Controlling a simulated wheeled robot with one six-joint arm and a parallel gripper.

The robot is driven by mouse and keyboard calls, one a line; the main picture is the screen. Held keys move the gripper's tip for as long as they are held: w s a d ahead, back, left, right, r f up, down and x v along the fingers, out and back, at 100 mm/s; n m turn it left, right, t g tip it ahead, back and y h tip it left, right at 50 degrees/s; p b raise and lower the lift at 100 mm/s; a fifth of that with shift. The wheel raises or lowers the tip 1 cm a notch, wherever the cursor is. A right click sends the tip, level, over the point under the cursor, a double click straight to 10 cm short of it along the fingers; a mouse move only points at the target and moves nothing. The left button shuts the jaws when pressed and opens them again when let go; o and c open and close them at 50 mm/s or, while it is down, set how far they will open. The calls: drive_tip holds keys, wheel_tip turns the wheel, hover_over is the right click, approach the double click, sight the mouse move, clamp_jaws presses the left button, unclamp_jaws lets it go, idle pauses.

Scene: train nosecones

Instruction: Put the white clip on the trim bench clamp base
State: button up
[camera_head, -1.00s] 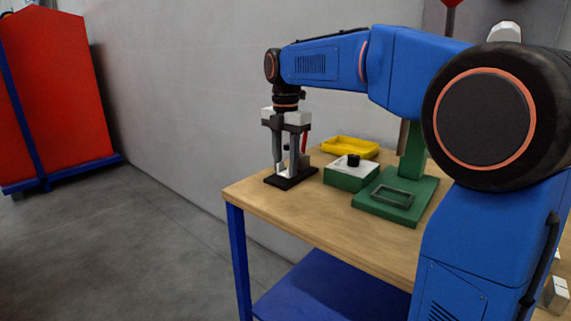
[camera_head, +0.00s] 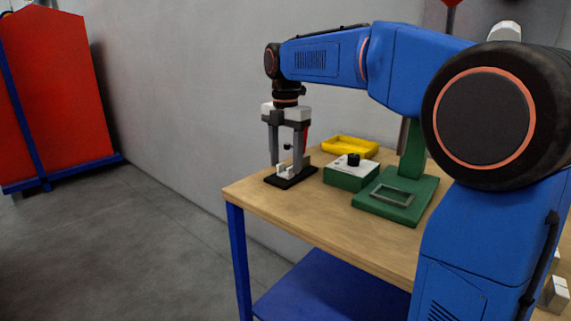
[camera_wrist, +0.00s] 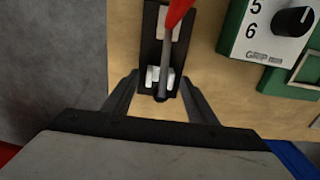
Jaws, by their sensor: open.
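The white clip (camera_wrist: 153,77) sits on the black clamp base (camera_wrist: 151,54) in the wrist view. It also shows on the clamp base (camera_head: 283,182) in the head view as a small white piece (camera_head: 285,171). The clamp's red handle (camera_wrist: 176,14) and grey bar extend over the clip and hide part of it. My gripper (camera_head: 285,165) is open above the base. In the wrist view its two fingers (camera_wrist: 158,88) stand apart on either side of the clip, and I see no contact with it.
A green and white box with a black knob (camera_head: 352,162) stands right of the clamp. Behind it is a yellow tray (camera_head: 350,146). A green press stand (camera_head: 398,204) is further right. The wooden bench top (camera_head: 262,202) is bare at the front left, and a grey wall rises behind.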

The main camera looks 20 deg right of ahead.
wheel_tip(320, 180, up, 10)
drive_tip(key=shift+r, duration=0.4)
drive_tip(key=shift+s, duration=0.1)
